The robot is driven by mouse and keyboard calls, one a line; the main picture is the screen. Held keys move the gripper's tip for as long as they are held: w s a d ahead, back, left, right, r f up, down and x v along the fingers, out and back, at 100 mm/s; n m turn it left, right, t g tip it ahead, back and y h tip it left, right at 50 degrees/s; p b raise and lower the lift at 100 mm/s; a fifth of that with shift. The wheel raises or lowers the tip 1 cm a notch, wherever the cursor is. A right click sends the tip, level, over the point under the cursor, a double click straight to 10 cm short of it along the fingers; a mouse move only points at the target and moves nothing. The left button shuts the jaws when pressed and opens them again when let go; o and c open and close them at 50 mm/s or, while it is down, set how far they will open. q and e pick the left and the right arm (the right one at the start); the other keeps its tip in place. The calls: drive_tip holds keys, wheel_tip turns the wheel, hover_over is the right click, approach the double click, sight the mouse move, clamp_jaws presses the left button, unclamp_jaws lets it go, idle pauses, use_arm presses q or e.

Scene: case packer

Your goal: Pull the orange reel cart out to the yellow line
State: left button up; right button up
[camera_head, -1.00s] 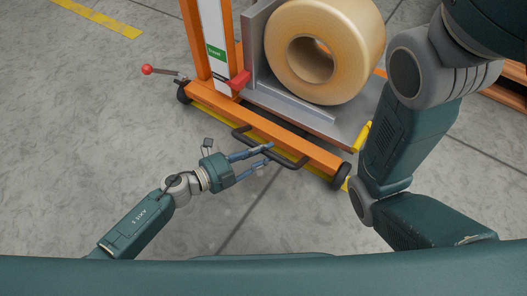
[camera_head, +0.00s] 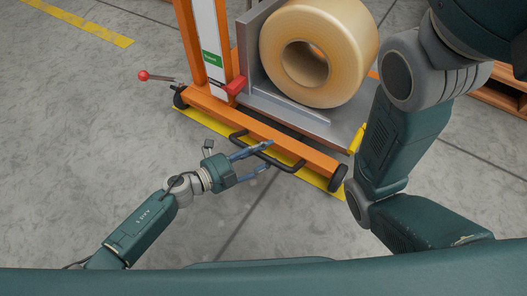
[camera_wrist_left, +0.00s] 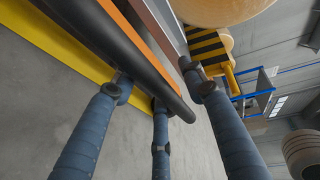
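The orange reel cart (camera_head: 270,132) stands ahead of me, carrying a large tan reel (camera_head: 350,50) on its grey platform. Its black handle bar (camera_head: 291,168) sticks out low at the front. My left gripper (camera_head: 268,153) is at this bar, its blue fingers straight and spread. In the left wrist view the bar (camera_wrist_left: 140,62) runs between the fingers, with the fingertips on both sides of it; firm contact is not clear. The yellow line (camera_head: 318,184) lies on the floor along the cart's front edge, partly under it. My right gripper is out of view.
A red-knobbed lever (camera_head: 143,75) juts out from the cart's left side. Another yellow floor stripe (camera_head: 85,25) is at the far left. A wooden pallet (camera_head: 500,98) stands at the right edge. The grey floor left of the cart is clear.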

use_arm(q)
drive_tip(key=shift+a, duration=0.1)
drive_tip(key=v, duration=1.2)
drive_tip(key=shift+r, duration=0.15)
